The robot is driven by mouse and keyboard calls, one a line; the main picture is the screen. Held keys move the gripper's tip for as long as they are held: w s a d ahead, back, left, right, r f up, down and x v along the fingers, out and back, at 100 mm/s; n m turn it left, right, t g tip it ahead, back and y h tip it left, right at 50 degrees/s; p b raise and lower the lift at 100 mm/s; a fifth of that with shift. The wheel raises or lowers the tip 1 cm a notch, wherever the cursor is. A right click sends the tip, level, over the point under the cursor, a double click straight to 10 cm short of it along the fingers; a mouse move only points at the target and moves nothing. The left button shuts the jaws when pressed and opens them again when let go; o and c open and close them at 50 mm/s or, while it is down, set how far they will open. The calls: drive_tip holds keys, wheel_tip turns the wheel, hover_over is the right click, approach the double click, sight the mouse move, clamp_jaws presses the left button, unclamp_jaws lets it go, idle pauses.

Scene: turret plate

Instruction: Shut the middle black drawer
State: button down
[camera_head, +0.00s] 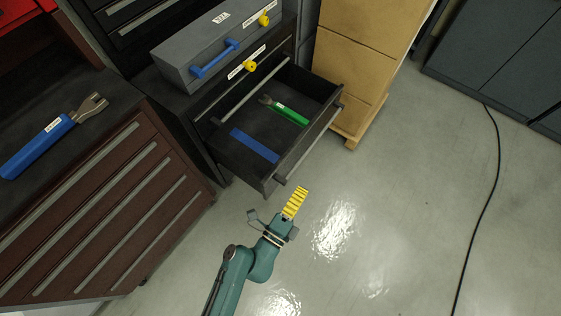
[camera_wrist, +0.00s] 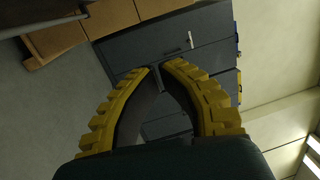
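The black drawer (camera_head: 262,180) is pulled well out of the dark cabinet in the head view, with a bar handle (camera_head: 308,147) along its front. Inside lie a green-handled tool (camera_head: 288,112) and a flat blue thing (camera_head: 254,145). My gripper (camera_head: 299,190) is in front of the drawer, near the handle's lower end, and appears apart from it. Its yellow-padded fingers look closed together, with nothing seen between them. In the wrist view, the fingertips (camera_wrist: 160,68) nearly meet, against dark grey fronts (camera_wrist: 140,52) of the cabinet, seen sideways.
A grey toolbox (camera_head: 205,50) with a blue handle stands on the cabinet. Cardboard boxes (camera_head: 345,65) on a pallet stand close to the drawer's right. A brown drawer chest (camera_head: 95,215) with a blue wrench (camera_head: 45,142) is at left. Open floor (camera_head: 420,200) lies right; a cable (camera_head: 485,210) crosses it.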

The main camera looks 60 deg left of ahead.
drive_tip(key=s+a+f+n+g+y+b, duration=0.1)
drive_tip(key=s+f+b, duration=0.25)
drive_tip(key=f, duration=0.55)
drive_tip(key=s+a+f+n+g+y+b, duration=0.1)
drive_tip(key=s+a+f+g+b, duration=0.15)
drive_tip(key=f+b, duration=0.4)
drive_tip(key=w+a+f, duration=0.1)
drive_tip(key=w+a, duration=0.5)
drive_tip(key=a, duration=0.3)
drive_tip(key=shift+w+f+n+y, duration=0.15)
drive_tip(key=shift+w+n+y, duration=0.05)
drive_tip(key=shift+n+y, duration=0.1)
drive_tip(key=shift+s+t, duration=0.1)
drive_tip(key=shift+t, duration=0.15)
